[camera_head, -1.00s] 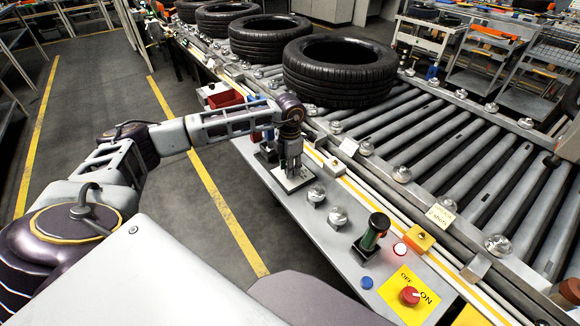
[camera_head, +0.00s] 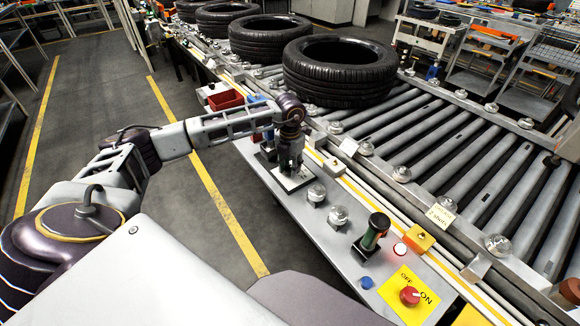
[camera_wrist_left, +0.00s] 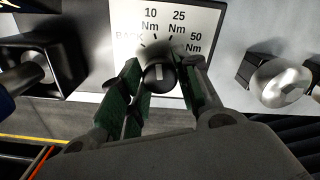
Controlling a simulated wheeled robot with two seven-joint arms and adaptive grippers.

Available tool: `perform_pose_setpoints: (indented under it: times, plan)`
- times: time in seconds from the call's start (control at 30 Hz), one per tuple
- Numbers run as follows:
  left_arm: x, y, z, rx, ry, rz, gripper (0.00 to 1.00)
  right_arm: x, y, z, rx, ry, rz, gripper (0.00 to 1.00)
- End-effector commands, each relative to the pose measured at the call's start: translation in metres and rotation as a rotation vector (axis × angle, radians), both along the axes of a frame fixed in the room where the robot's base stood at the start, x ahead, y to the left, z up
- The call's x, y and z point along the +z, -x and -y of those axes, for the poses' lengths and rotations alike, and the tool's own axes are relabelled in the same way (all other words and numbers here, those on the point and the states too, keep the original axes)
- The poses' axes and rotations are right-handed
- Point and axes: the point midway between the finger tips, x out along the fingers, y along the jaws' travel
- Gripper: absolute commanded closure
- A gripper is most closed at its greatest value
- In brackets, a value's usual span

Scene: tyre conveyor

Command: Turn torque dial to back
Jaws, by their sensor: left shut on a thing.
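The torque dial (camera_wrist_left: 159,77) is a dark round knob with a white mark, on a white plate (camera_wrist_left: 203,18) printed 10 Nm, 25 Nm, 50 Nm and BACK. In the left wrist view its white mark points roughly up, between 10 and 25; BACK is at the left, partly hidden by a finger. My left gripper (camera_wrist_left: 157,82) is shut on the dial, a finger on each side. In the head view the left gripper (camera_head: 290,164) points down over the plate (camera_head: 294,180) and hides the dial. My right gripper is not in view.
Metal knobs (camera_head: 338,216), a green-and-black handle (camera_head: 374,234) and a red ON/OFF switch (camera_head: 409,296) stand along the panel. A red bin (camera_head: 224,99) is beyond the gripper. A tyre (camera_head: 340,70) lies on the roller conveyor. The floor at left is clear.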

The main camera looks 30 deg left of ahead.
Motion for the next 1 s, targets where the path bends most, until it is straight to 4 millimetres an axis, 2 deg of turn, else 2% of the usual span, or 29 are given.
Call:
perform_pose_setpoints:
  times: [0.3,1.0]
  plan:
    - [0.001,-0.001,0.0,0.251,0.0,0.001,0.92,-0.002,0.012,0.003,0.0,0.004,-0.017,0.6]
    - [0.001,-0.001,0.0,0.765,0.0,0.002,0.92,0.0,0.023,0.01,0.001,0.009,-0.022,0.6]
